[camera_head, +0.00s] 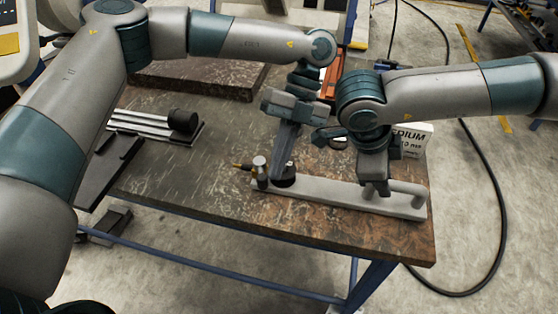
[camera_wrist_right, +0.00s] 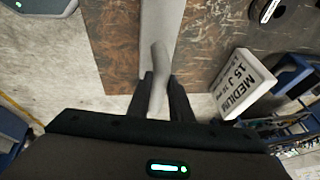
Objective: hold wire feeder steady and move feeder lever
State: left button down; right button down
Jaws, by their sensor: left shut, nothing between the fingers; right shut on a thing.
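The wire feeder (camera_head: 330,193) is a long light grey bar lying near the table's front edge. It also shows in the wrist view (camera_wrist_right: 160,22). Its left end carries a metal cylinder with a yellow-tipped part (camera_head: 241,166) and a dark round part (camera_head: 287,181); I cannot tell which piece is the lever. My right gripper (camera_head: 376,188) is shut on the feeder's curved grey handle (camera_wrist_right: 158,78) at the right end. My left gripper (camera_head: 283,175) is shut and empty, pointing down right by the dark round part; whether it touches is unclear.
A white box marked MEDIUM (camera_head: 415,140) stands behind the feeder's right end. A rack with metal rods and a black cylinder (camera_head: 155,124) lies on the left of the wooden table (camera_head: 215,185). A dark block (camera_head: 195,80) sits at the back. The table's middle left is clear.

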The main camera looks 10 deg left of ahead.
aim_at(258, 175)
pick_arm(q)
jog(key=shift+s+a, duration=0.15)
jog(key=shift+s, duration=0.1)
jog(key=shift+s+a, duration=0.8)
pick_arm(e)
jog(key=shift+w+r, duration=0.1)
pick_arm(q)
jog(key=shift+s+a, duration=0.35)
jog(key=shift+a, duration=0.35)
pick_arm(e)
jog(key=shift+d, duration=0.1)
pick_arm(q)
jog(key=shift+a, duration=0.15)
jog(key=v, duration=1.2)
pick_arm(e)
jog(key=c, duration=1.5)
grip_release()
